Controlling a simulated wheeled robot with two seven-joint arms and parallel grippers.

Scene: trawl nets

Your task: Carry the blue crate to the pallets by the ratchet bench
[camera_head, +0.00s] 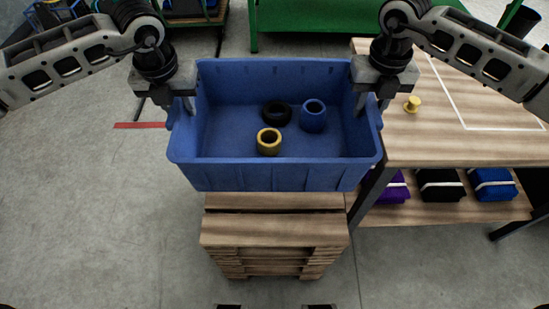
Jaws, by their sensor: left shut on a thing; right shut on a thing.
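The blue crate (275,176) is in the middle of the view, upright, over a stack of wooden pallets (274,231). I cannot tell whether its underside touches the pallets or hangs just above them. Inside lie a black ring (277,112), a blue ring (313,117) and a yellow ring (269,142). My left gripper (188,104) is shut on the crate's left wall. My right gripper (364,104) is shut on its right wall. The fingertips are partly hidden by the walls.
A wooden bench (465,135) stands close on the right, with a small yellow spool (412,104) on top. Its lower shelf holds purple, black (440,185) and blue folded bundles. A green table (330,22) stands behind. Grey floor (100,220) is clear on the left.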

